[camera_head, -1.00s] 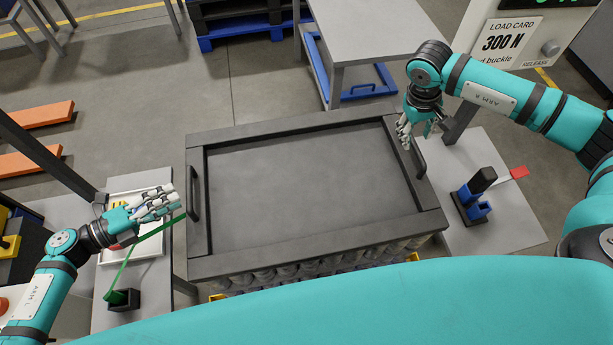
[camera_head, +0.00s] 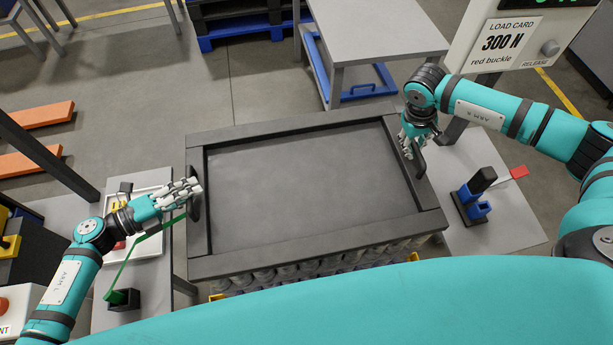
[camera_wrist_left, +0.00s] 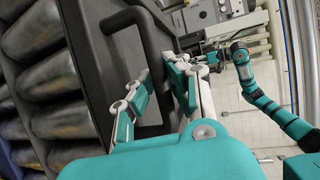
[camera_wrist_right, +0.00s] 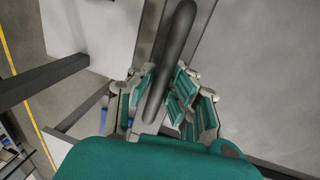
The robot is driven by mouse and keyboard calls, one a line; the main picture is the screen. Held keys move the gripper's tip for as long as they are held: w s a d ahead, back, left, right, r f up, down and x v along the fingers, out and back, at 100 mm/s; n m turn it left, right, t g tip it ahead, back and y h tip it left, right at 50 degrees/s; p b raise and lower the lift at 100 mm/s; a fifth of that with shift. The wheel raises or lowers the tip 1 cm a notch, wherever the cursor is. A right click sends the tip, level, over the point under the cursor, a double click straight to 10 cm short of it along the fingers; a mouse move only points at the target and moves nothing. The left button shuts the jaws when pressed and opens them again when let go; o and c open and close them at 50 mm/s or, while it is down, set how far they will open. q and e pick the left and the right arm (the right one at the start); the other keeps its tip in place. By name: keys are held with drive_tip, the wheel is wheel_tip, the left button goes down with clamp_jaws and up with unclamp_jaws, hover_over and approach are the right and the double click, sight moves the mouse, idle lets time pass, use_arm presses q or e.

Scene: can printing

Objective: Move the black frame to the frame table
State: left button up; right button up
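The black frame (camera_head: 330,244) lies flat on top of a stack of grey cans (camera_head: 310,266) in the head view. It has a handle on its left side and a handle (camera_head: 420,163) on its right side. My left gripper (camera_head: 197,189) is at the left handle, its fingers open; the handle (camera_wrist_left: 146,45) shows just ahead of and between them in the left wrist view. My right gripper (camera_head: 407,152) is at the right handle, fingers open on both sides of the bar (camera_wrist_right: 172,60) in the right wrist view. Neither gripper is visibly closed on its handle.
A bare grey table (camera_head: 380,32) stands behind the frame; no label shows whether it is the frame table. A side table (camera_head: 500,222) with a blue and black device is at right. A left side table (camera_head: 150,310) holds a white tray and a green strap. A load card reads 300 N.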

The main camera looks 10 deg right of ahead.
use_arm(q)
clamp_jaws()
use_arm(e)
clamp_jaws()
